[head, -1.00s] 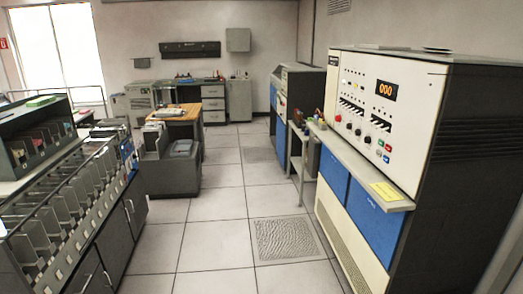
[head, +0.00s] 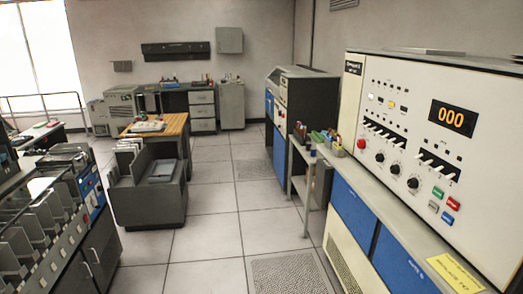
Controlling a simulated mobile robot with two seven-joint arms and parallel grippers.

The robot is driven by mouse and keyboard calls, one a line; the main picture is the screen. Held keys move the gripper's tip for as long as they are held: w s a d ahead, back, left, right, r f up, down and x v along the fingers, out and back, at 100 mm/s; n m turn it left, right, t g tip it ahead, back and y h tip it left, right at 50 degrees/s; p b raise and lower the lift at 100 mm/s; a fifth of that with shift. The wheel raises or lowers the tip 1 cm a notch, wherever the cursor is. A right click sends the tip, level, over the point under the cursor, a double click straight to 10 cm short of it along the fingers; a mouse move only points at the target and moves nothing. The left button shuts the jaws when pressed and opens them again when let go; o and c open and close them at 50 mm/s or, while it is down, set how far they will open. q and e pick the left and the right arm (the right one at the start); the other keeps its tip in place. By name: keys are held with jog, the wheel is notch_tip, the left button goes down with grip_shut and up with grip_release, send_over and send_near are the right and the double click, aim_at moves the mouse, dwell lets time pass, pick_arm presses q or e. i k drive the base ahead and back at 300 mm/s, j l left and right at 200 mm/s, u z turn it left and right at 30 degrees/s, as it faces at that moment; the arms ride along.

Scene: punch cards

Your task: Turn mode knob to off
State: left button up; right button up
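A white control panel (head: 430,150) on the large machine at the right carries a row of three round black knobs: a left one (head: 380,157), a middle one (head: 396,170) and a right one (head: 413,183). Their labels and pointer settings are too small to read, so I cannot tell which is the mode knob. A red round button (head: 361,143) sits left of them. Neither of my grippers is in view.
A ledge (head: 385,210) with a yellow note (head: 455,273) juts out below the panel. A small side table (head: 303,154) stands beyond the machine. Card-sorting cabinets (head: 98,255) line the left. A grey unit (head: 150,203) stands mid-left. The tiled aisle (head: 212,235) between is clear.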

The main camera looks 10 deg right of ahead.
aim_at(361, 144)
jog(key=i, duration=1.65)
jog(key=i+z, duration=0.25)
jog(key=i, duration=0.2)
jog(key=i+j+z, duration=0.25)
jog(key=i, duration=0.2)
jog(key=i+j+z, duration=0.25)
jog(key=i, duration=0.15)
